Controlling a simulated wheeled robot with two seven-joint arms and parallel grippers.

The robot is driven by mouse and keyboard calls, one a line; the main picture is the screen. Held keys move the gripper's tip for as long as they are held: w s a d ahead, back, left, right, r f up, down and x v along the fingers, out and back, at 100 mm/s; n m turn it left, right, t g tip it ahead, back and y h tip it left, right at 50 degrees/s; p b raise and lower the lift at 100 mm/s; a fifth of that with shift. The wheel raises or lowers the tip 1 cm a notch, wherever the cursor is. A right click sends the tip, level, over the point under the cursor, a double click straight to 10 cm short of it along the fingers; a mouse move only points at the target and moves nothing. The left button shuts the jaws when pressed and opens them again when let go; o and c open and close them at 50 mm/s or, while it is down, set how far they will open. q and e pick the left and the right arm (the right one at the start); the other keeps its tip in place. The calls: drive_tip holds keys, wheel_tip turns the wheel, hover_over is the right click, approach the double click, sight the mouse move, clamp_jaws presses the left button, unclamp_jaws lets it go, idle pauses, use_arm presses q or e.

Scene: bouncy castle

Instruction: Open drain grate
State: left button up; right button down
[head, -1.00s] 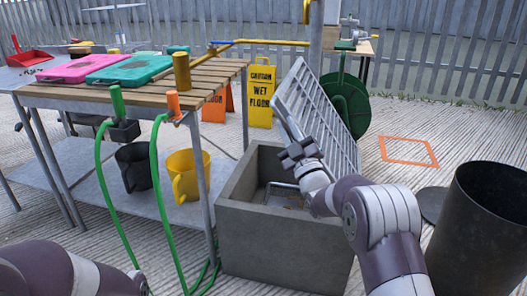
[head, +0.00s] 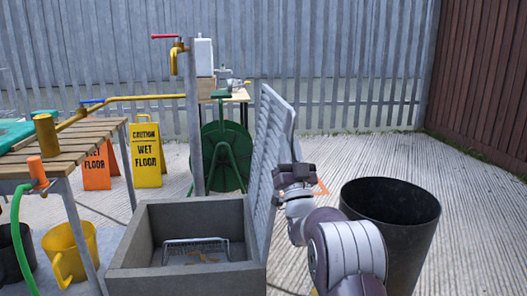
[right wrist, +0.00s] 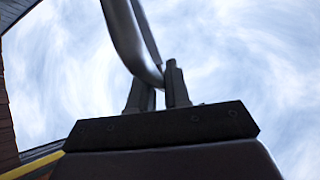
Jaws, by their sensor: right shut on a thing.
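The drain grate (head: 270,160), a grey barred metal panel, stands close to upright along the right side of the concrete basin (head: 160,283) in the head view. The basin is open on top, with a small wire rack (head: 196,246) inside. My right gripper (head: 284,173) is at the right face of the grate. In the right wrist view, the fingers of my right gripper (right wrist: 159,88) are closed on a curved metal bar (right wrist: 130,38) that appears to be part of the grate. The exact grip is hidden in the head view. My left gripper is out of view.
A black bin (head: 400,230) stands close to the right of my right arm. A slatted wooden table (head: 75,140) with a yellow bucket (head: 70,250) below is at left. A green hose reel (head: 226,155) and yellow wet-floor sign (head: 147,155) stand behind.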

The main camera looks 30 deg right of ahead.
drive_tip(key=shift+s+d+f+m+h, duration=0.15)
drive_tip(key=shift+d+m+h, duration=0.25)
drive_tip(key=shift+d, duration=0.1)
drive_tip(key=shift+s+d+f+m+h, duration=0.15)
drive_tip(key=shift+d+m+h, duration=0.15)
drive_tip(key=shift+d+m, duration=0.15)
drive_tip(key=c, duration=1.2)
unclamp_jaws()
drive_tip(key=p+v, duration=0.3)
drive_tip(key=v, duration=0.9)
drive_tip(key=shift+s+f, duration=0.1)
drive_tip(key=shift+s, duration=0.25)
